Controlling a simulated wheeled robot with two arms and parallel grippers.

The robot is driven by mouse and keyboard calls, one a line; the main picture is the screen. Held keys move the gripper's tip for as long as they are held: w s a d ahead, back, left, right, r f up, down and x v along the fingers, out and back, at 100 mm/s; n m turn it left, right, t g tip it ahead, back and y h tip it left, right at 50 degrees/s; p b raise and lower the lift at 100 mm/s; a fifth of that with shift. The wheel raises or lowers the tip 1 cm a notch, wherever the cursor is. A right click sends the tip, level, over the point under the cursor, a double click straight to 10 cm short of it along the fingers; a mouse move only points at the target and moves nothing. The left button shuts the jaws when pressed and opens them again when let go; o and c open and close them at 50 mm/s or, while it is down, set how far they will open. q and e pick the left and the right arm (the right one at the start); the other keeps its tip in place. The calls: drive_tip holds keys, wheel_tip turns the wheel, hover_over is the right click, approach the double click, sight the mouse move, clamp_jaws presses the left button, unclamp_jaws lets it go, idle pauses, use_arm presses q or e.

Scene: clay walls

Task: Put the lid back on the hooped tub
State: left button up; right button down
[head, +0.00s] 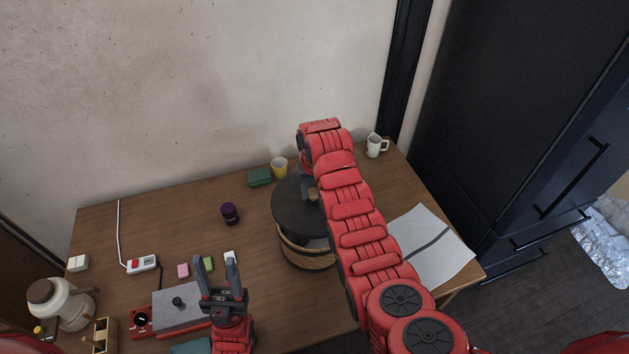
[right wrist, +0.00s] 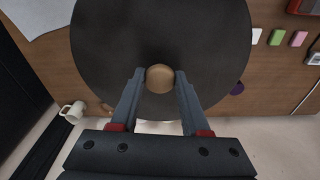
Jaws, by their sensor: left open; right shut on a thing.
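The hooped tub (head: 305,259) is a round wooden tub with slatted sides, standing at the middle right of the table. The lid (head: 293,216) is a dark disc with a round wooden knob (head: 313,194). It is held over the tub, towards its back, and part of the tub's opening shows below its front edge. My right gripper (head: 308,188) is shut on the knob. The right wrist view shows the knob (right wrist: 159,78) between its fingertips and the lid (right wrist: 160,30) behind. My left gripper (head: 229,272) is open and empty, left of the tub.
A yellow cup (head: 280,168), a green block (head: 260,177) and a dark purple jar (head: 229,213) stand behind and left of the tub. A white mug (head: 376,146) is at the back right. Paper (head: 437,249) lies right. A grey box (head: 182,307) and a jug (head: 62,307) stand left.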

sight(314, 202)
drive_tip(key=shift+s+f, duration=0.2)
drive_tip(key=shift+f, duration=0.1)
wheel_tip(314, 202, down, 5)
drive_tip(key=shift+w+r+b, duration=0.1)
drive_tip(key=shift+r+b, duration=0.1)
drive_tip(key=shift+b, duration=0.6)
drive_tip(key=shift+f+b, duration=0.35)
drive_tip(key=shift+f, duration=0.25)
drive_tip(key=shift+r+b, duration=0.1)
drive_tip(key=shift+b, duration=0.2)
idle(0.4)
drive_tip(key=shift+f+b, duration=0.25)
drive_tip(key=shift+b, duration=0.35)
idle(0.7)
idle(0.4)
unclamp_jaws()
